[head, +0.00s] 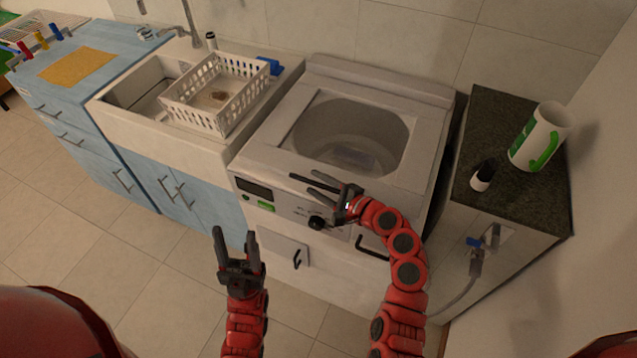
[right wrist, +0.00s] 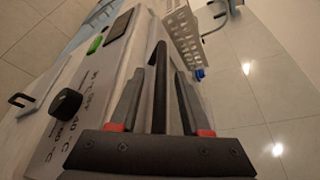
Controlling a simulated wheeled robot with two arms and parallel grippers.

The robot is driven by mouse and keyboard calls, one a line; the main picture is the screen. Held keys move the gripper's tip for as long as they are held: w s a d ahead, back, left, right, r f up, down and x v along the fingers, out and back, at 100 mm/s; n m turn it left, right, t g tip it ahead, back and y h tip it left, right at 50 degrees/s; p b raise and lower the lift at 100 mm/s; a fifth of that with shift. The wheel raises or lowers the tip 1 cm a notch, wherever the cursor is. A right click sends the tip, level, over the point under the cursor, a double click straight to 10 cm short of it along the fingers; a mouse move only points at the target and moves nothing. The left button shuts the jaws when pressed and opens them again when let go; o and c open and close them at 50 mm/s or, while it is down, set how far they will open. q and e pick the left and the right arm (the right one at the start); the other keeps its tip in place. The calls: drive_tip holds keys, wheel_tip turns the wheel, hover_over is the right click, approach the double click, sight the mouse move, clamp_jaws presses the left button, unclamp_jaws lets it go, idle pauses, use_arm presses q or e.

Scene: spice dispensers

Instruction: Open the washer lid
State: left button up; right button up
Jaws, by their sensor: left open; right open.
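The white washer (head: 262,150) stands in the middle of the head view. Its lid (head: 290,115) appears to lie flat on top, with a large round window showing the drum. My right gripper (head: 304,179) is open at the lid's front edge, above the control panel. In the right wrist view, a dark bar (right wrist: 158,95), seemingly the lid's handle, lies between the open fingers (right wrist: 150,88); contact cannot be told. My left gripper (head: 235,237) is open and empty, in front of the washer's lower left side.
A sink with a white basket (head: 215,95) adjoins the washer on the left. The black knob (head: 317,223) is close below my right gripper.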

clamp_jaws()
idle(1.3)
